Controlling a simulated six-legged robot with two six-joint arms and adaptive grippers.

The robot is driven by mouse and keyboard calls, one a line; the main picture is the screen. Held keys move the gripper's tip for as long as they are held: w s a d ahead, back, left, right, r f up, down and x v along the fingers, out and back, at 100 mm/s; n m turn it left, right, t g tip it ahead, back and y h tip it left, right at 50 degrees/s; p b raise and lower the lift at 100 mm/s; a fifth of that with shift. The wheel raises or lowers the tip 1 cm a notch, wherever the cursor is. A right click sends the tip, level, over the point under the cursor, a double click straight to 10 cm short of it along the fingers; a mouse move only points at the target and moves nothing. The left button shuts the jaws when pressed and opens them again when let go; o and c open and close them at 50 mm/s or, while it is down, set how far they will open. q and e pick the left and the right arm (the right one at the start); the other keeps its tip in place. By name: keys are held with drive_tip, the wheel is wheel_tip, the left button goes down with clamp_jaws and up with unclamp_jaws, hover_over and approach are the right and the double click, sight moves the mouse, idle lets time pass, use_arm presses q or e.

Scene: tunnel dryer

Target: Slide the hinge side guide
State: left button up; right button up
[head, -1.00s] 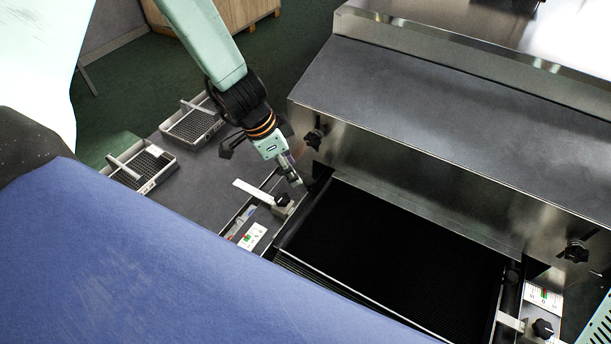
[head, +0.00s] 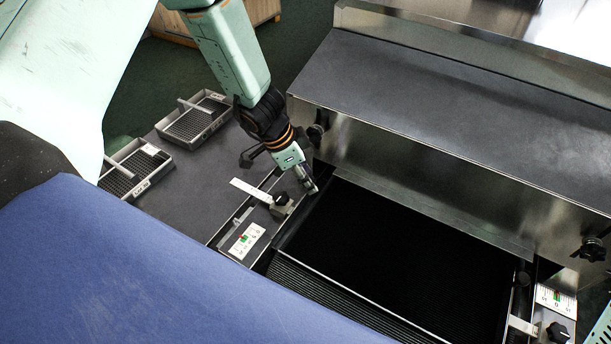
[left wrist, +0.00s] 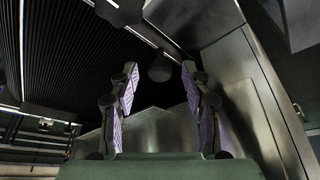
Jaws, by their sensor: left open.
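Two side guides flank the dark belt (head: 400,240). The guide at the belt's left has a pale metal bar (head: 252,191), a black knob (head: 283,199) and a scale plate with a green and red mark (head: 246,241). The guide at the right has a knob (head: 558,332) and a scale plate (head: 556,299). I cannot tell which is the hinge side. My left gripper (head: 311,187) is over the belt's left edge, just right of the left knob. In the left wrist view its fingers (left wrist: 160,95) are apart, with a dark round knob (left wrist: 160,71) beyond them. My right gripper is not in view.
A steel dryer housing (head: 440,140) stands behind the belt, with black knobs at its left (head: 318,131) and right (head: 592,249). Two wire-mesh trays (head: 217,119) (head: 161,172) lie on the dark table (head: 195,200) at the left. The table between trays and guide is clear.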

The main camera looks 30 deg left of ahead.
use_arm(q)
drive_tip(key=shift+c, duration=0.4)
clamp_jaws()
idle(0.4)
